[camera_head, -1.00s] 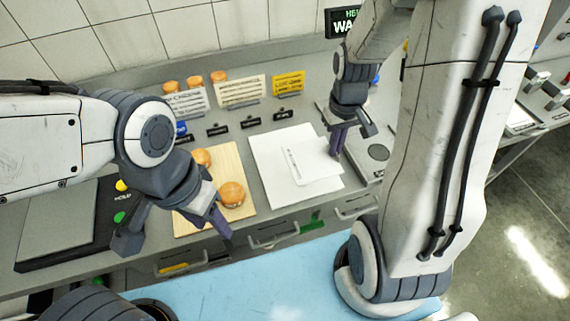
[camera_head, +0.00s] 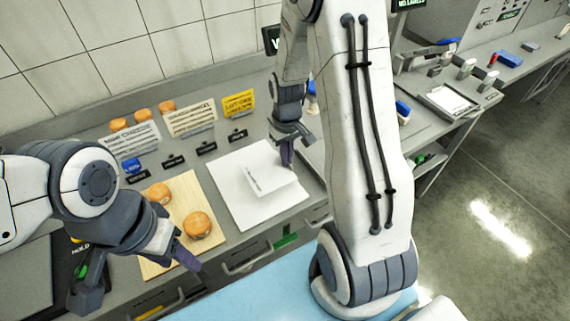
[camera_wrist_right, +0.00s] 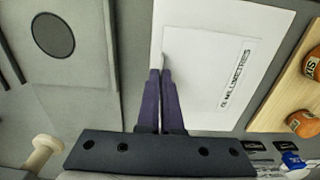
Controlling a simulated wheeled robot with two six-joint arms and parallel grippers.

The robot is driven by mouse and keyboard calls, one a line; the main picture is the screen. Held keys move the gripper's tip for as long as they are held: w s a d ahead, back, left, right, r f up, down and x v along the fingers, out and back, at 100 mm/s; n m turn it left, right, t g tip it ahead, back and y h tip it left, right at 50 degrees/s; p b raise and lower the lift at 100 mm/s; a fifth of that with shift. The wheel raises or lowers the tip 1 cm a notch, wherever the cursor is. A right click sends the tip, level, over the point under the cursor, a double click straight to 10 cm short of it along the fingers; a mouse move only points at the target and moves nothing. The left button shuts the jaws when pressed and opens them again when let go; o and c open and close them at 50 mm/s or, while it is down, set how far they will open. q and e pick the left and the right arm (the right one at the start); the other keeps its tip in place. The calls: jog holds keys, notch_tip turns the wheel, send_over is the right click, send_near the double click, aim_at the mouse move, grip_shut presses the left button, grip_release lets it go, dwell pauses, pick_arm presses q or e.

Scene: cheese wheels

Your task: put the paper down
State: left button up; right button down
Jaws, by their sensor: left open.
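A small white paper (camera_head: 268,180) with a strip of print lies over a larger white sheet (camera_head: 228,190) on the counter. The print reads "MILLIMETRES" in the right wrist view, where the paper (camera_wrist_right: 205,85) fills the middle. My right gripper (camera_head: 287,160) points down at the paper's far right edge. Its purple fingers (camera_wrist_right: 160,75) are close together on that edge. I cannot tell whether the paper touches the sheet beneath. My left gripper (camera_head: 138,268) is open and empty, in front of a wooden board (camera_head: 165,215).
Two orange cheese wheels (camera_head: 197,225) sit on the board. Several more stand at the back by the white and yellow signs (camera_head: 238,103). Small black labels (camera_head: 205,149) line the counter behind the sheet. A dark round disc (camera_wrist_right: 53,34) shows in the wrist view.

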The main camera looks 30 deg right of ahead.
notch_tip(320, 180, down, 4)
jog(key=shift+w+r+p, duration=0.1)
jog(key=shift+p, duration=0.3)
jog(key=shift+f, duration=0.2)
